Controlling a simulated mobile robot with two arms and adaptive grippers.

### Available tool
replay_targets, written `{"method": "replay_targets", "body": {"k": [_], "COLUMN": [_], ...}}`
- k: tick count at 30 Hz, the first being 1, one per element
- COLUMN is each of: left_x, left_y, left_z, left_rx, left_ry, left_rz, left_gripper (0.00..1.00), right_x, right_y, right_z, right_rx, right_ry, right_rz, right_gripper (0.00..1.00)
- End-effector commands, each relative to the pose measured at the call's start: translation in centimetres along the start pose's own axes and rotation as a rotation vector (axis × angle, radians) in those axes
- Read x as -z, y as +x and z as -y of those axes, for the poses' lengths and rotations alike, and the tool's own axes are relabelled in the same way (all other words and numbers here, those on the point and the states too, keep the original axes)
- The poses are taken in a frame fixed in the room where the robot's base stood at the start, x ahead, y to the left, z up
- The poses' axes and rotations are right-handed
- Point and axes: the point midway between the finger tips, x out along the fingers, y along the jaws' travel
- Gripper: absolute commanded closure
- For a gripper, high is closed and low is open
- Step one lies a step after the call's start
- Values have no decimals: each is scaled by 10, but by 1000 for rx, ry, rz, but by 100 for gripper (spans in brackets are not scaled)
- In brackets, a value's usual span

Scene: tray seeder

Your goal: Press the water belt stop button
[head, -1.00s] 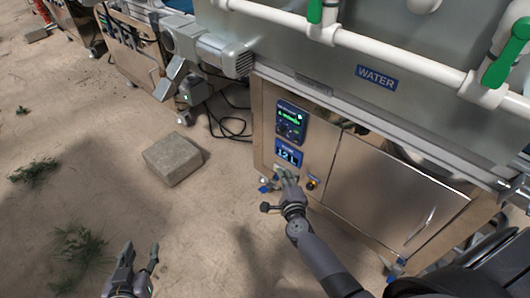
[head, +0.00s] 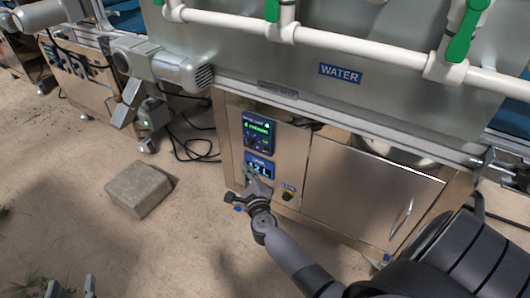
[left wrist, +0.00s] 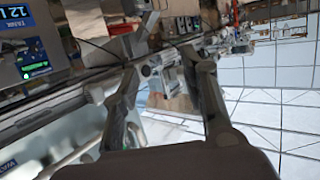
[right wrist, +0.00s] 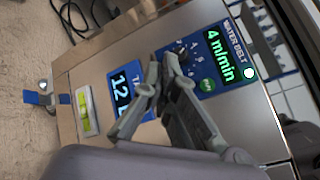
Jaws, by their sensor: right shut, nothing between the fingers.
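The water belt panel (head: 258,135) is blue with a lit green display, on the steel cabinet front. In the right wrist view the panel (right wrist: 205,60) reads 4 m/min, with a dark knob and a green button (right wrist: 207,85). I cannot make out a stop button; my fingers cover part of the panel's lower edge. My right gripper (head: 252,178) is shut and empty, in front of the tank display (head: 259,168) below the panel. Its fingertips (right wrist: 163,60) appear between the two panels; I cannot tell if they touch. My left gripper (head: 70,287) is open and empty, low at left.
A yellow-ringed dark button or knob (head: 288,196) is on the cabinet right of my right gripper. White pipes with green valve handles (head: 463,38) run above the WATER sign (head: 340,74). A concrete block (head: 138,189) lies on the floor at left.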

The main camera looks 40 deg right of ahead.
Motion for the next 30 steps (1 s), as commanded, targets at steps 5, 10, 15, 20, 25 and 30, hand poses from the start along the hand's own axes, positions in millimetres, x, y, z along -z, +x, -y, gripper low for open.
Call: {"method": "replay_targets", "body": {"k": [5,10,15,20,25,30], "left_x": [13,26,32,35,36,36], "left_y": [2,2,2,2,2,2], "left_z": [-3,-4,-5,-5,-5,-6], "left_rx": [-6,-10,-11,-12,-12,-12], "left_ry": [-1,-2,-3,-3,-3,-3], "left_rz": [-76,-143,-174,-188,-190,-190], "left_gripper": [60,60,60,60,60,60], "right_x": [14,25,32,35,35,35], "right_y": [20,35,45,48,49,49], "right_z": [14,25,33,35,36,36], "right_rx": [2,1,1,0,0,0], "right_ry": [-3,-1,-1,0,0,0], "right_rz": [1,1,1,1,1,1], "right_gripper": [100,100,100,100,100,100]}}
